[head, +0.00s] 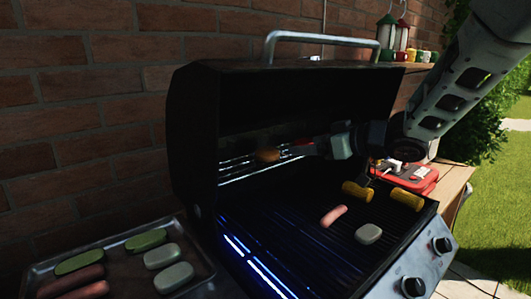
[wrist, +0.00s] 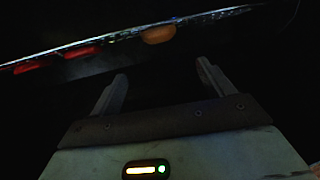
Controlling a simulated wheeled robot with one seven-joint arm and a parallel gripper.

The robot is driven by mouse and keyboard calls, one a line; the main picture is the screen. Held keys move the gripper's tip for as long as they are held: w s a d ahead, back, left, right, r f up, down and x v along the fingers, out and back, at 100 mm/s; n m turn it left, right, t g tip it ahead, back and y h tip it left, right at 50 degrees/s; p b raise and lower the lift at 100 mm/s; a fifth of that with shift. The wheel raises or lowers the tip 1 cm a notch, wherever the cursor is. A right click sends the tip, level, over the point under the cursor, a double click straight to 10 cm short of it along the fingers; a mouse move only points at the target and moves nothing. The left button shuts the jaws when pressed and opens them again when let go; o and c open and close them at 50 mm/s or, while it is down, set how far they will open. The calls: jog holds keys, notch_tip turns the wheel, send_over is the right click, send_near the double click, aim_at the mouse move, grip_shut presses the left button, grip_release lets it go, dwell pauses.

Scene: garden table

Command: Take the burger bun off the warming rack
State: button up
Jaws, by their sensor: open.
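The burger bun (head: 267,155), small, round and orange-brown, sits on the warming rack (head: 240,176) inside the open grill. It also shows in the wrist view (wrist: 158,34), at the top, beyond my fingertips. My gripper (head: 284,154) reaches into the grill from the right, with its tips close to the bun's right side in the head view. In the wrist view my gripper (wrist: 160,78) has its two fingers spread with nothing between them. The bun lies ahead of the gap, not between the fingers. Whether a fingertip touches it I cannot tell.
Two dark red items (wrist: 84,51) lie along the rack. Below, the grate (head: 300,235) holds a sausage (head: 333,215), a pale patty (head: 368,234) and two corn pieces (head: 357,191). The raised lid (head: 200,120) stands around the rack. A tray (head: 200,262) of food is at left.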

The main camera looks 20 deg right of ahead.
aim_at(274, 150)
jog(key=x, duration=0.9)
jog(key=shift+w+a+f, duration=0.1)
jog(key=shift+f, duration=0.05)
jog(key=shift+f+x, duration=0.15)
jog(key=shift+x, duration=1.25)
jog(key=shift+f+x, duration=0.1)
jog(key=shift+x, duration=1.35)
jog(key=c, duration=1)
